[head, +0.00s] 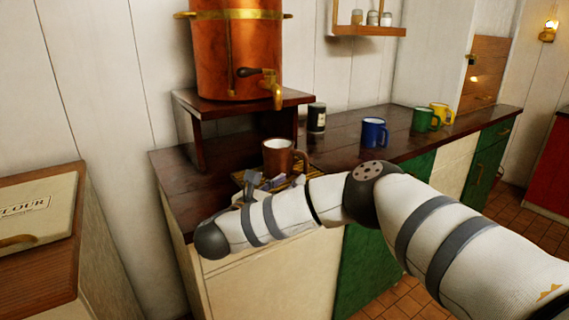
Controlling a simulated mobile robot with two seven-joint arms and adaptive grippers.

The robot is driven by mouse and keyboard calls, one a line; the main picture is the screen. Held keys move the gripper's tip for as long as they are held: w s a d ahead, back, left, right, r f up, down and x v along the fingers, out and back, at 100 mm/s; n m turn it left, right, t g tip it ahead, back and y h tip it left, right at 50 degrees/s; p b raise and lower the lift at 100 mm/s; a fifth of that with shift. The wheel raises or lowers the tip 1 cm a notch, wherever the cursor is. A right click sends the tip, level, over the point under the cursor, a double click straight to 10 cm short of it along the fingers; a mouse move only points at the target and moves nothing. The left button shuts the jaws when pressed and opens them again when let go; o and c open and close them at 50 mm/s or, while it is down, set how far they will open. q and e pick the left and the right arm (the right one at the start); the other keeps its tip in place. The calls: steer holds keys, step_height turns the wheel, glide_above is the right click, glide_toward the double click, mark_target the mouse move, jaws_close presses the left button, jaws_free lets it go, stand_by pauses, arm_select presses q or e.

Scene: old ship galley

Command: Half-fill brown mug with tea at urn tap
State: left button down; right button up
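The copper urn (238,45) stands on a dark wooden stand (243,104) on the counter. Its brass tap (277,92) points down at the front right, with a dark lever beside it. The brown mug (277,157) is upright below the tap, handle to the right, over a yellowish slatted drip tray (237,177). Its contents are hidden. My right gripper (262,182) is low in front of the mug. The forearm hides part of it, so its grip and any contact with the mug are unclear. No stream shows at the tap. My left gripper is out of view.
A dark labelled tin (317,118), a blue mug (375,133), a green mug (425,119) and a yellow mug (442,113) stand on the dark counter (345,149). A shelf (370,31) with jars hangs above. A flour bin (35,212) is at left.

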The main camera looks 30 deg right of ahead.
mark_target(305, 166)
steer(key=shift+x, duration=1)
steer(key=d, duration=0.1)
steer(key=w+d+r+b, duration=0.1)
steer(key=d, duration=0.2)
steer(key=shift+w+r, duration=0.15)
steer(key=shift+w, duration=0.2)
steer(key=shift+w+d+r, duration=0.1)
steer(key=shift+w+d, duration=0.05)
steer(key=shift+d, duration=0.1)
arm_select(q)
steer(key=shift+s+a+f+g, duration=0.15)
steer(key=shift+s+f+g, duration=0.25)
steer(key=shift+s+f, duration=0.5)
arm_select(e)
jaws_close()
